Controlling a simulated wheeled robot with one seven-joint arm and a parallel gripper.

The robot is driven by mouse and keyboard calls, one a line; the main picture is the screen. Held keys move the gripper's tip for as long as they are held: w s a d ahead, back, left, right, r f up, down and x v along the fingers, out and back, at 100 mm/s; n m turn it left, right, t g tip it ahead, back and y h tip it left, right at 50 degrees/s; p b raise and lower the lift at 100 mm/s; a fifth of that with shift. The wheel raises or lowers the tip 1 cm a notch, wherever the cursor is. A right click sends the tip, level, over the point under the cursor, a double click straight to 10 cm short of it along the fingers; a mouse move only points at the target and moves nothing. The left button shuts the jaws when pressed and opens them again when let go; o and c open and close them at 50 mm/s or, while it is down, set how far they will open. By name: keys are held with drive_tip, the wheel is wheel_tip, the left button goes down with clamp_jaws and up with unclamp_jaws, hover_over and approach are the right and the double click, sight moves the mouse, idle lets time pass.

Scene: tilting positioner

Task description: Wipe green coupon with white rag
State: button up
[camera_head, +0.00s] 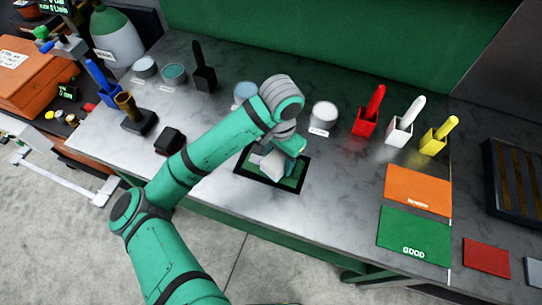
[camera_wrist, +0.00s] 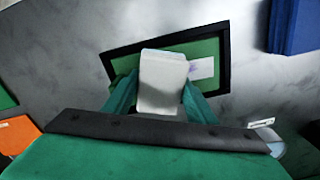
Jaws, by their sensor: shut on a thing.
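My gripper (camera_wrist: 160,105) is shut on the white rag (camera_wrist: 163,75), a pale block-like pad between its green fingers. The rag is over the green coupon (camera_wrist: 125,65), a flat green panel inside a black frame on the bench. A small pale patch with a purplish mark (camera_wrist: 201,70) shows on the panel just right of the rag. In the head view my gripper (camera_head: 282,158) and the rag (camera_head: 266,164) are over the green panel (camera_head: 290,181), partly covering it. I cannot tell whether the rag touches the panel.
Red (camera_head: 367,122), white (camera_head: 400,130) and yellow (camera_head: 434,142) handled blocks stand right of the arm. An orange mat (camera_head: 418,188) and a green GOOD mat (camera_head: 412,232) lie front right. A white-topped round pot (camera_head: 324,114) stands behind the framed panel. Bare bench lies right of the panel.

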sight(266, 157)
drive_tip(key=shift+s+d, duration=0.15)
drive_tip(key=shift+d, duration=0.1)
drive_tip(key=shift+a, duration=0.1)
drive_tip(key=shift+w+a, duration=0.25)
drive_tip(key=shift+a, duration=0.35)
drive_tip(key=shift+w+a, duration=0.25)
drive_tip(key=shift+a, duration=0.4)
drive_tip(key=shift+w+a, duration=0.25)
drive_tip(key=shift+a, duration=0.35)
drive_tip(key=shift+w+a, duration=0.4)
drive_tip(key=shift+a, duration=0.25)
drive_tip(key=shift+w+a, duration=0.35)
drive_tip(key=shift+a, duration=0.3)
drive_tip(key=shift+a+r, duration=0.1)
drive_tip(key=shift+r, duration=0.05)
drive_tip(key=shift+s+r, duration=0.1)
drive_tip(key=shift+r, duration=2.85)
